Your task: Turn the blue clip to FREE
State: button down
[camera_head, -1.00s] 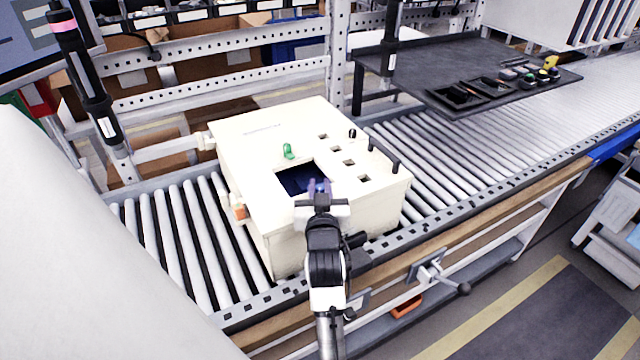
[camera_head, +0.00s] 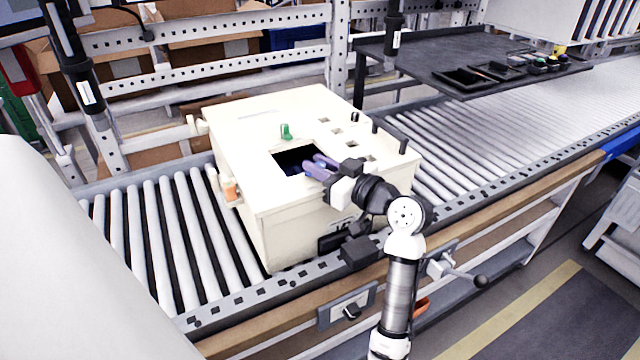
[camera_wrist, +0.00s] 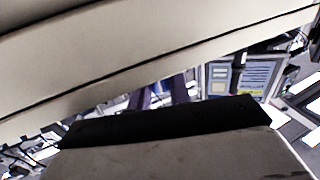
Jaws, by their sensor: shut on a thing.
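A cream box (camera_head: 250,112) stands on the roller conveyor, with a dark square opening (camera_head: 288,159) in its top. My gripper (camera_head: 314,169) reaches over the opening's right edge from the right, its purple-blue fingertips close together and pointing left and down. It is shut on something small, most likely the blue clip. The clip cannot be told apart from the fingers, and any FREE marking is not readable. A faint blue patch shows inside the opening. The wrist view shows a pale surface close by and a dark edge, with no clip clearly visible.
A green knob (camera_head: 286,132) stands behind the opening. Black posts (camera_head: 403,147) rise at the box's right side. An orange part (camera_head: 230,188) sits on its left side. A dark tray table (camera_head: 450,62) with small parts stands at the back right. The rollers (camera_head: 150,245) at the left are clear.

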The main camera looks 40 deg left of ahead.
jog(key=n+g+b, duration=0.1)
jog(key=g, duration=0.1)
jog(key=n+g+b, duration=0.2)
jog(key=g, duration=0.1)
jog(key=shift+f+n+g+h+b, duration=0.25)
jog(key=shift+n+g+h+b, duration=0.05)
jog(key=shift+b, duration=0.05)
jog(key=shift+r+n+g+h+b, duration=0.15)
jog(key=shift+n+g+h+b, duration=0.75)
jog(key=shift+n+g, duration=0.85)
jog(key=shift+m+g, duration=0.25)
jog(key=shift+g, duration=0.2)
jog(key=c, duration=1.3)
grip_release()
jog(key=shift+c, duration=0.2)
jog(key=b+v, duration=0.2)
jog(key=v, duration=1.1)
jog(key=shift+w+d+b, duration=0.15)
jog(key=shift+d+b, duration=0.15)
jog(key=shift+d, duration=0.1)
